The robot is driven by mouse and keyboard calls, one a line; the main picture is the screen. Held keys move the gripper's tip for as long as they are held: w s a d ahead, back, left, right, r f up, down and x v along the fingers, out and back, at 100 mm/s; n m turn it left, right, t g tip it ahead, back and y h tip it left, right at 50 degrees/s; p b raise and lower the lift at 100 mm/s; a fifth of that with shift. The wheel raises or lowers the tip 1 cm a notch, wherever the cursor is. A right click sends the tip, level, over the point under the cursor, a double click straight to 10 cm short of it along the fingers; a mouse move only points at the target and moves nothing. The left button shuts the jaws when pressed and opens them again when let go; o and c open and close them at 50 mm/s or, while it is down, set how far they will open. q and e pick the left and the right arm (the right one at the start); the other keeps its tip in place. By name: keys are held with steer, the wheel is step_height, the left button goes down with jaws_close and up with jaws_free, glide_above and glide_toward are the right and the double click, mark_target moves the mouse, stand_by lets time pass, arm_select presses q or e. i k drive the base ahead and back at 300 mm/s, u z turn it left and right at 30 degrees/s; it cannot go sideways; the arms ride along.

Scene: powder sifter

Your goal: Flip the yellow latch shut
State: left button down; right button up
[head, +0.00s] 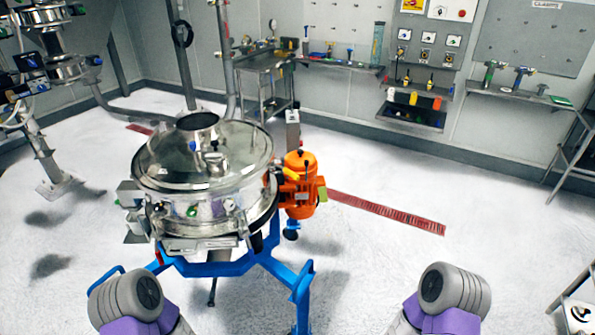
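The powder sifter (205,170) is a round polished steel drum with a lid and a short top spout. It stands on a blue frame (235,268) left of centre. Neither of my grippers is in view. Only grey and purple links of my two arms show at the bottom edge, apart from the sifter.
Clear white floor lies right of the sifter, with a red floor grate (388,213) across it. Wall shelves with tools, a steel side table (266,66) and a bin rack (412,110) stand at the back. Other steel equipment (50,70) is at upper left.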

mark_target(291, 174)
steer(key=u, duration=1.35)
steer(key=i, duration=1.3)
steer(key=z, duration=2.7)
